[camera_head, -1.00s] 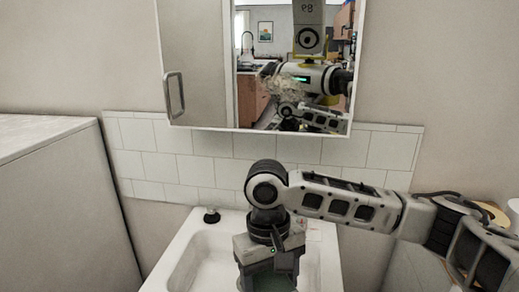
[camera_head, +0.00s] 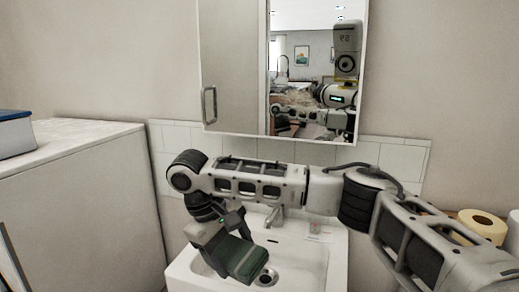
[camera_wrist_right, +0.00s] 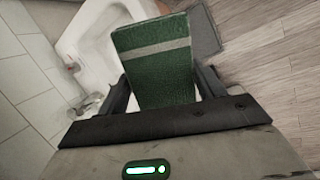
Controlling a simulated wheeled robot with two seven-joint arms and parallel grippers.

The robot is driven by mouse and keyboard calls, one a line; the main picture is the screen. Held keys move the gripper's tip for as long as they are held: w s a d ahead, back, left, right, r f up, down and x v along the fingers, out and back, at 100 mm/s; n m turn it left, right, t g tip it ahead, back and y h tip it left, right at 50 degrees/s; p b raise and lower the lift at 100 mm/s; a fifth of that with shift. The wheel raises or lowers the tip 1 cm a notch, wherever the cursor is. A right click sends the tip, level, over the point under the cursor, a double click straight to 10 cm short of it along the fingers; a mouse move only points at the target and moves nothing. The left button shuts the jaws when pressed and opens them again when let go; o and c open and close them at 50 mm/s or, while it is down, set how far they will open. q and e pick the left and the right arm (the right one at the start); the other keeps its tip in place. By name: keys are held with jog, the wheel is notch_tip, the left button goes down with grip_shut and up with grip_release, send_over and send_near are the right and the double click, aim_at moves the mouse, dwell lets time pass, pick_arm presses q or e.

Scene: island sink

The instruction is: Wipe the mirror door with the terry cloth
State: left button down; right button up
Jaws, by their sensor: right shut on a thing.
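The mirror door (camera_head: 232,75) is part of a wall cabinet above the sink, with a metal handle (camera_head: 209,105) at its lower left. Its right part reflects the room and my own body. The terry cloth (camera_wrist_right: 155,70) is dark green with a pale stripe and fills the space between the fingers in the right wrist view. My right gripper (camera_head: 222,250) is shut on the cloth (camera_head: 246,262), low over the left part of the sink, below and apart from the mirror. My left gripper is not in view.
The white sink (camera_head: 312,265) with its faucet (camera_head: 275,214) lies below the cabinet. Tiles line the wall behind.

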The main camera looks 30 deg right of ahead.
jog(key=w+d+r+n+t+h+b, duration=0.1)
jog(key=w+d+r+n+t+h, duration=0.3)
jog(key=w, duration=0.3)
jog(key=n+t+h+b, duration=0.3)
jog(key=t+h, duration=0.4)
jog(key=t, duration=0.1)
send_near(275, 101)
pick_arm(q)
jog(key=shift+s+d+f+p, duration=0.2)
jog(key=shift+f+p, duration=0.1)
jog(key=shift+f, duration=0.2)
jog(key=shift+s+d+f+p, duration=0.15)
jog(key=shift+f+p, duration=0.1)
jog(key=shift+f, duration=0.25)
pick_arm(e)
jog(key=shift+x, duration=2.25)
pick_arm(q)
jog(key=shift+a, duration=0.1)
pick_arm(e)
jog(key=shift+r, duration=0.1)
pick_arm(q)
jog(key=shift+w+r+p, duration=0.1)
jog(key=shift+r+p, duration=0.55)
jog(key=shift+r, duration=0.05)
pick_arm(e)
jog(key=shift+x, duration=0.95)
